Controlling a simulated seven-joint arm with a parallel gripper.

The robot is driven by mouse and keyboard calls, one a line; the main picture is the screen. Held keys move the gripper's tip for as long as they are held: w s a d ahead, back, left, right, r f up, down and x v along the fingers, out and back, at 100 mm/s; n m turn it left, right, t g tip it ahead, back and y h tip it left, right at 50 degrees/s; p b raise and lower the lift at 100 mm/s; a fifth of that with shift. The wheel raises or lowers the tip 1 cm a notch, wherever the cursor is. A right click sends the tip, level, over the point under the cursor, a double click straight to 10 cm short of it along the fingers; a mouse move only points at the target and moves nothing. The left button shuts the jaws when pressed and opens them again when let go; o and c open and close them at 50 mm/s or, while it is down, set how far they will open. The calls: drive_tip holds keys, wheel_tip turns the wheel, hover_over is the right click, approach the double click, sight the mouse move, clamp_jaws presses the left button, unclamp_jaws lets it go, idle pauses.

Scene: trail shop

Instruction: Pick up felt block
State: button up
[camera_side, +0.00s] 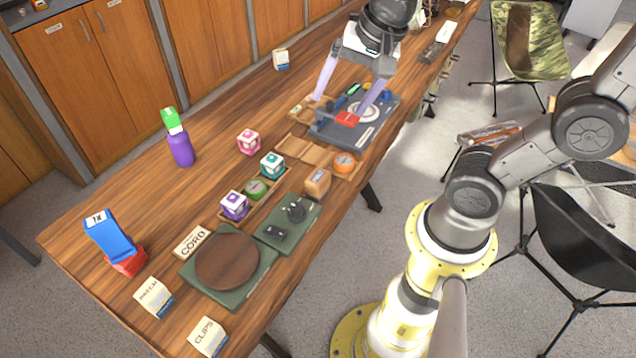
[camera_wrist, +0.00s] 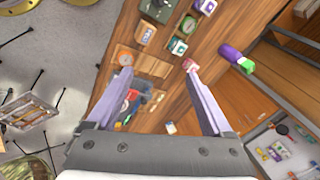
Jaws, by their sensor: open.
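No block in view carries a readable felt label, so I cannot tell for certain which one is the felt block. A tan block (camera_side: 318,182) sits near the table's front edge; it also shows in the wrist view (camera_wrist: 145,34). A small red piece (camera_side: 346,119) lies on the dark grey tray (camera_side: 327,131), beside the right fingertip. My gripper (camera_side: 339,107) is open and empty, its two lavender fingers spread wide over the tray area. In the wrist view my gripper (camera_wrist: 158,72) frames part of the tray and wooden table, with nothing between the fingers.
Pink (camera_side: 248,141), teal (camera_side: 272,165) and purple (camera_side: 235,205) cubes stand left of the tray. A purple bottle (camera_side: 181,149) stands farther back. An orange round gauge (camera_side: 344,162) is near the tray. A white box (camera_side: 281,59) is behind. Bare table lies around the bottle.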

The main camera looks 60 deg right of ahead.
drive_tip(key=w+f+m+g, duration=0.2)
drive_tip(key=w+f+m, duration=0.2)
drive_tip(key=w+f, duration=0.1)
drive_tip(key=m+g, duration=0.1)
drive_tip(key=g, duration=0.1)
hover_over(318, 176)
wheel_tip(318, 176, down, 7)
drive_tip(key=f, duration=0.8)
drive_tip(key=shift+w+d+f, duration=0.25)
drive_tip(key=shift+w+f, duration=0.05)
drive_tip(key=shift+f, duration=0.05)
drive_tip(key=f, duration=0.4)
drive_tip(key=shift+s+a, duration=0.2)
drive_tip(key=shift+s, duration=0.15)
drive_tip(key=shift+f, duration=0.6)
clamp_jaws()
drive_tip(key=shift+r, duration=0.1)
